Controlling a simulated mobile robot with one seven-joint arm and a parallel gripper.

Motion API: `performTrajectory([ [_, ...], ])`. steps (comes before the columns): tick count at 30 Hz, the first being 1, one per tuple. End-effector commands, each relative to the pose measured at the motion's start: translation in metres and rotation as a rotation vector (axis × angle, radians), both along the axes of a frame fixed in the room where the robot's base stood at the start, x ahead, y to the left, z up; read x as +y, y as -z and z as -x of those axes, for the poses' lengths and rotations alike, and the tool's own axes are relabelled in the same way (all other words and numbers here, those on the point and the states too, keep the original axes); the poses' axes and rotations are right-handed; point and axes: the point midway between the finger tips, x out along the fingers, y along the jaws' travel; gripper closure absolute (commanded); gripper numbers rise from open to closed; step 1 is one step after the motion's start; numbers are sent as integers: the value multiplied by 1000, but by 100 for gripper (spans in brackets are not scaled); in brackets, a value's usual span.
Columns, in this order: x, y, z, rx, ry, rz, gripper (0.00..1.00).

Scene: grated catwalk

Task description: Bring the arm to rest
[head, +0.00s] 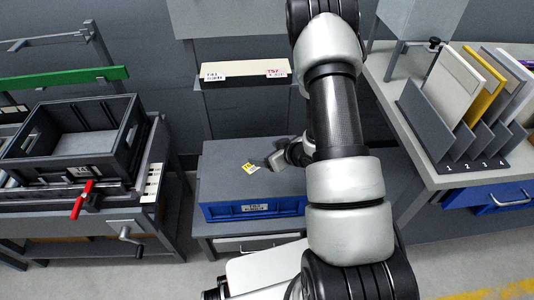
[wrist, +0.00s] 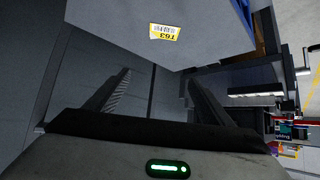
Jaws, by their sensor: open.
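My arm (head: 335,120) reaches forward down the middle of the head view, with large pale links and a dark ribbed tube. Its far end mostly hides behind these links; a small grey part of it (head: 290,155) shows just left of them, over the right side of the blue box. In the wrist view my gripper (wrist: 157,84) has its two dark fingers well apart, with nothing between them. Beyond the fingertips is the grey lid of the box (wrist: 120,40), bearing a yellow-and-white label (wrist: 165,32).
The grey-lidded blue box (head: 225,185) sits on a low stand. A shelf strip (head: 245,70) is behind it. A black crate (head: 125,125) with a red-handled clamp (head: 83,198) stands left. At right, a bench holds a numbered rack (head: 430,125) of upright panels.

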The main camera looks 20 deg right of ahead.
Motion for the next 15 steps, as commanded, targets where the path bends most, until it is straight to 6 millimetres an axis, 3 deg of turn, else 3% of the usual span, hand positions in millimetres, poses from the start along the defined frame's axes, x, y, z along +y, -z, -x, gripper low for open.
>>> performTrajectory([
  [11,0,0,-1,0,1,2,25],
  [15,-8,-23,-12,-6,28,45,25],
])
